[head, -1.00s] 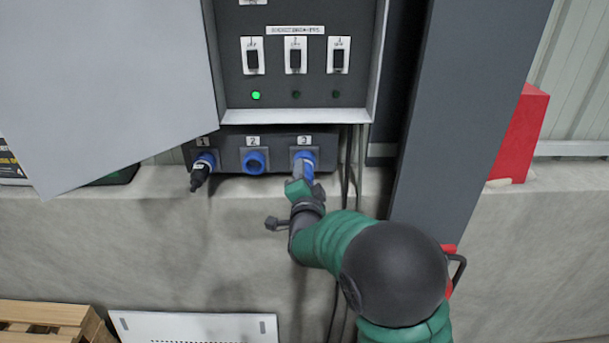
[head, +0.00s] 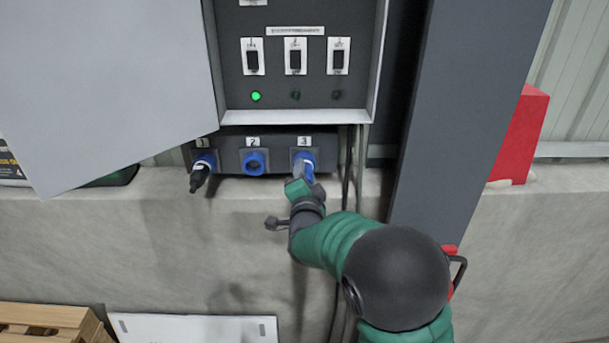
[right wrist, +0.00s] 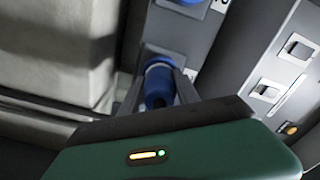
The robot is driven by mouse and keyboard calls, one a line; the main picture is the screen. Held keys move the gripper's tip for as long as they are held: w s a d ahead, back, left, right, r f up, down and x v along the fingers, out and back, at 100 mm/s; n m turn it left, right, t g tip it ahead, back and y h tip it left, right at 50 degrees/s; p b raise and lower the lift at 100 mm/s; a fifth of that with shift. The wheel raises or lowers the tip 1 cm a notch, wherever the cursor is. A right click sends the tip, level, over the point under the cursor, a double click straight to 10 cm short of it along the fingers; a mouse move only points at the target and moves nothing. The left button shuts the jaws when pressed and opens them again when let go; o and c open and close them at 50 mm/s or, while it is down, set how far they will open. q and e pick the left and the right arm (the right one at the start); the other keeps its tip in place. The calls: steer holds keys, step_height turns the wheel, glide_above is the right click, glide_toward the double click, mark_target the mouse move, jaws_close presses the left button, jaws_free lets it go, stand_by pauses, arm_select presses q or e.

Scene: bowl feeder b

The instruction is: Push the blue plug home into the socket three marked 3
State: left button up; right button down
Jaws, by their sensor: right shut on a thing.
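Socket three (head: 304,154), under the label 3, is at the right end of the dark socket box. My right gripper (head: 303,181) is right in front of it, pointing up at it. In the right wrist view the gripper (right wrist: 158,98) is shut on the blue plug (right wrist: 158,82), with one finger on each side. The plug's front end is at the socket; how deep it sits I cannot tell. In the head view the gripper partly hides the plug and the lower part of the socket. My left gripper is not in view.
Socket two (head: 254,161) is empty. Socket one (head: 202,162) holds a plug with a black body. The open cabinet door (head: 100,80) hangs at the left. Cables (head: 347,180) run down just right of socket three, and a grey column (head: 455,110) stands further right.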

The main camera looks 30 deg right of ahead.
steer(key=shift+r+b, duration=0.15)
steer(key=shift+b, duration=0.15)
steer(key=shift+r, duration=0.15)
stand_by(0.3)
steer(key=c, duration=1.1)
jaws_free()
steer(key=shift+w, duration=0.1)
steer(key=shift+c, duration=0.2)
steer(key=o, duration=0.3)
steer(key=shift+w+d+f, duration=0.1)
steer(key=shift+w+f, duration=0.05)
steer(key=shift+f, duration=0.05)
